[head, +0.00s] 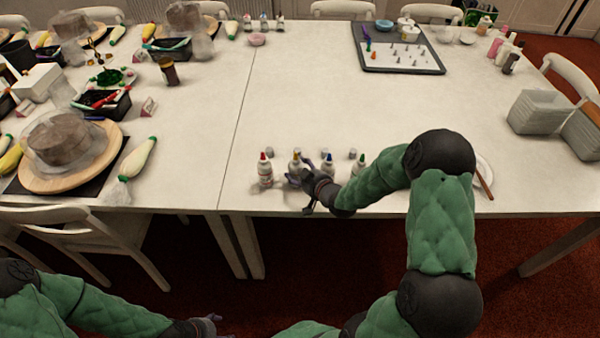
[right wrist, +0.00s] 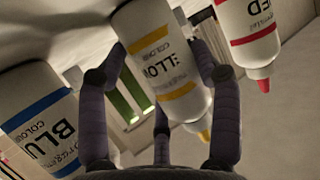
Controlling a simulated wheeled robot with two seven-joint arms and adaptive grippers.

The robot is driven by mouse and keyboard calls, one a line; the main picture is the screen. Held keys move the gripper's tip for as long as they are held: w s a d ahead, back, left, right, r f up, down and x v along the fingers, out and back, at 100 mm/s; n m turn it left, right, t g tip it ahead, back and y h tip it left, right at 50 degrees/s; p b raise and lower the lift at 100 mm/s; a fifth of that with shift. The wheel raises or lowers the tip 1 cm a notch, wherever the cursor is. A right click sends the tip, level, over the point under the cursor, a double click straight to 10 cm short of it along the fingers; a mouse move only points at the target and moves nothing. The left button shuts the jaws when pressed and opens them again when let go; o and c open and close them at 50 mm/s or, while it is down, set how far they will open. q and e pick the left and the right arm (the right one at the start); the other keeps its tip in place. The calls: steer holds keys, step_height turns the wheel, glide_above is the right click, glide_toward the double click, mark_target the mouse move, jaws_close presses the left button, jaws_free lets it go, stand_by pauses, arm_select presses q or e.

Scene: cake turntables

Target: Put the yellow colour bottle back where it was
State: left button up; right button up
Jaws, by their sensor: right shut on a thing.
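The yellow colour bottle (head: 295,164), white with a yellow tip, stands in a row near the table's front edge, between the red bottle (head: 265,173) and the blue bottle (head: 328,165). My right gripper (head: 302,178) is shut on it. In the right wrist view the yellow bottle (right wrist: 158,62) is between the fingers, its label partly readable. The red bottle (right wrist: 247,30) and the blue bottle (right wrist: 48,115) flank it there. Its base is hidden in the head view, so I cannot tell whether it touches the table. My left gripper (head: 213,322) is low, off the table, its fingers unclear.
A green-tipped bottle (head: 362,162) stands right of the blue one, partly behind my right arm. A plate (head: 484,166) is at the right. The table's middle is clear; a dark tray (head: 405,70) is at the back.

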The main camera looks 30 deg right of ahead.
steer(key=shift+f, duration=0.1)
steer(key=o, duration=0.7)
steer(key=shift+o, duration=0.2)
steer(key=shift+s+r, duration=0.25)
steer(key=p+v, duration=0.3)
steer(key=v, duration=0.8)
steer(key=shift+s+p, duration=0.25)
steer(key=shift+p, duration=0.05)
steer(key=shift+r, duration=0.1)
